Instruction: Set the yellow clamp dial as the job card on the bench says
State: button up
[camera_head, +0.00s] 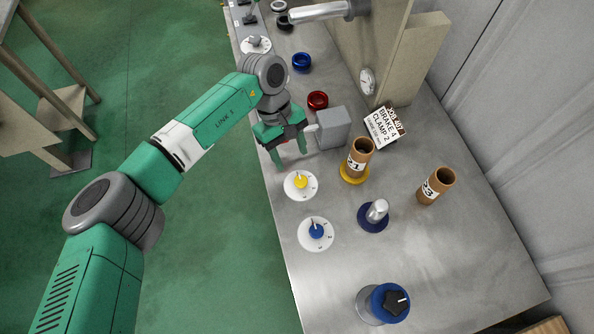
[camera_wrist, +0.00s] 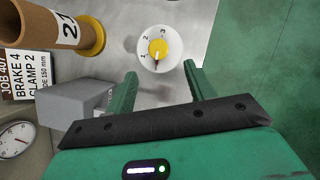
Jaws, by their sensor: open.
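The yellow clamp dial (camera_head: 300,182) is a yellow knob on a white round plate near the bench's left edge. In the wrist view, the dial (camera_wrist: 158,48) shows numbers 1, 2 and 3; its pointer appears to point down towards my gripper, beside the 1 and not at the 2. The job card (camera_head: 384,128) reads BRAKE 4 and CLAMP 2; part of the card (camera_wrist: 22,76) shows at the wrist view's left. My gripper (camera_head: 290,160) is open and empty, above the bench and apart from the dial. In the wrist view, its fingers (camera_wrist: 162,80) straddle the space below the dial.
A grey box (camera_head: 333,128) stands close beside my gripper. A blue dial (camera_head: 316,232) is nearer the front. A brown tube marked 21 (camera_head: 361,155) stands on a yellow base, right of the yellow dial. A red ring (camera_head: 317,99) lies behind my gripper.

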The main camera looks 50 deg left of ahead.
aim_at(301, 181)
jog(key=b+x, duration=0.1)
jog(key=x, duration=0.6)
jog(key=shift+w+d+f+b, duration=0.1)
jog(key=shift+d+f+b, duration=0.15)
jog(key=shift+f+b, duration=0.1)
jog(key=c, duration=1)
jog(key=shift+o, duration=0.2)
jog(key=shift+r+p, duration=0.15)
jog(key=shift+p, duration=0.3)
